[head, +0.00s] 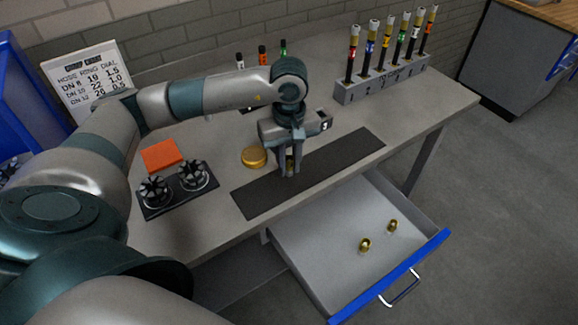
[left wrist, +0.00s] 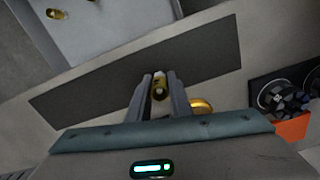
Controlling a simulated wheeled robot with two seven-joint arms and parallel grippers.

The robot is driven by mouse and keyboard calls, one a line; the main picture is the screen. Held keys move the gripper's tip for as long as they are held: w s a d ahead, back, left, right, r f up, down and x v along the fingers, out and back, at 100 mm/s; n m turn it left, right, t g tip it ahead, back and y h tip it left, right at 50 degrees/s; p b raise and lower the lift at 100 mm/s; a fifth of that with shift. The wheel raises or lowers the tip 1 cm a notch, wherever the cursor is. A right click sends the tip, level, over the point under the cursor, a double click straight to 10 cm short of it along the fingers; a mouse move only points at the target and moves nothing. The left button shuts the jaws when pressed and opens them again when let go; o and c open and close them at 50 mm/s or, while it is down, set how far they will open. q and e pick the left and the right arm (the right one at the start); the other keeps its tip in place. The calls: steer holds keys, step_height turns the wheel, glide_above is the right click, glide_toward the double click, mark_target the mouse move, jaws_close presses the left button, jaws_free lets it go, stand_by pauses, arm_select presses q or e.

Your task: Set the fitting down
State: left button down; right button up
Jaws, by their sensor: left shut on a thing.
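My left gripper (head: 290,170) points down over the dark mat (head: 345,159) on the grey workbench. It is shut on a small brass fitting (head: 290,165), which shows between the fingertips in the left wrist view (left wrist: 159,88). The fitting is at or just above the mat near its back edge; I cannot tell whether it touches. Two more brass fittings (head: 364,244) (head: 393,226) lie in the open drawer (head: 318,262). My right gripper is in neither view.
A round gold piece (head: 254,157) lies just left of the gripper. A black base with two dark knobs (head: 180,190) and an orange block (head: 162,155) are further left. A grey rack (head: 381,80) holds several capped hoses at the back right. The mat's right part is clear.

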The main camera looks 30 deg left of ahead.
arm_select(q)
steer(key=shift+f+p, duration=0.35)
steer(key=shift+f, duration=0.7)
steer(key=shift+f+b, duration=0.2)
steer(key=shift+b, duration=0.1)
steer(key=c, duration=1.6)
jaws_free()
steer(key=shift+r, duration=0.15)
